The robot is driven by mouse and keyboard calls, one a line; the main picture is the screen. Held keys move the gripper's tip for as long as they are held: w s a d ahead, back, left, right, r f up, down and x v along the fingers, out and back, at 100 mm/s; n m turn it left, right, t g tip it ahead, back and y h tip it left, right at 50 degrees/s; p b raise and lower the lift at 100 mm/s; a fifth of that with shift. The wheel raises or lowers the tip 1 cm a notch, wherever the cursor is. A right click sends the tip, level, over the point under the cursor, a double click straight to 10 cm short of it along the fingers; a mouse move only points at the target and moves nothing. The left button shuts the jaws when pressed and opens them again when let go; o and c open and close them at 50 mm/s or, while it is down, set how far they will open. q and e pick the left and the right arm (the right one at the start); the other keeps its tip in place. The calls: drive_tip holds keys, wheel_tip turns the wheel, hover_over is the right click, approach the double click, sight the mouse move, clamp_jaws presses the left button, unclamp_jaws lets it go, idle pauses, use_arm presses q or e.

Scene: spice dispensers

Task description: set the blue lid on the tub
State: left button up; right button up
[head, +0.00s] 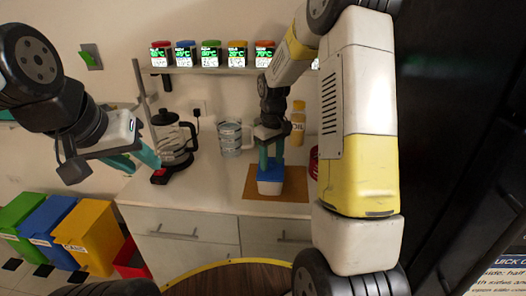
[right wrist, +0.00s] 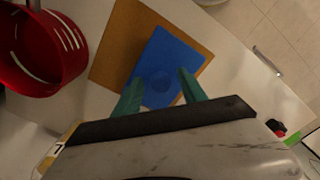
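The blue lid (head: 270,175) lies flat on top of the white tub (head: 269,188), covering it as far as I can see. In the right wrist view the lid (right wrist: 163,52) shows from above with a round knob, and the tub is hidden under it. My right gripper (head: 271,162) is just above the lid, fingers pointing down. Its fingertips (right wrist: 160,76) are apart on either side of the knob, with visible gaps. My left gripper (head: 142,160) is open and empty at the left, near the coffee maker.
The tub stands on a brown board (head: 291,183) on the white counter (head: 211,184). A coffee maker (head: 174,138), a glass jug (head: 230,138) and a yellow bottle (head: 298,122) stand behind. A red basket (right wrist: 45,50) is beside the board. Spice dispensers (head: 210,54) line the shelf above.

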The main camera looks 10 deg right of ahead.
sight(272, 161)
wheel_tip(272, 161, up, 13)
drive_tip(key=s+a+r+m+t+y, duration=0.1)
drive_tip(key=s+r+m+t, duration=0.1)
drive_tip(key=s, duration=1)
drive_tip(key=s+a+r+m+t+y, duration=0.1)
drive_tip(key=s+r+m+t, duration=0.2)
drive_tip(key=s, duration=0.9)
drive_tip(key=shift+s+r+t, duration=0.15)
drive_tip(key=shift+r+t, duration=0.45)
drive_tip(key=shift+r, duration=0.45)
drive_tip(key=shift+a, duration=0.1)
drive_tip(key=shift+c, duration=0.2)
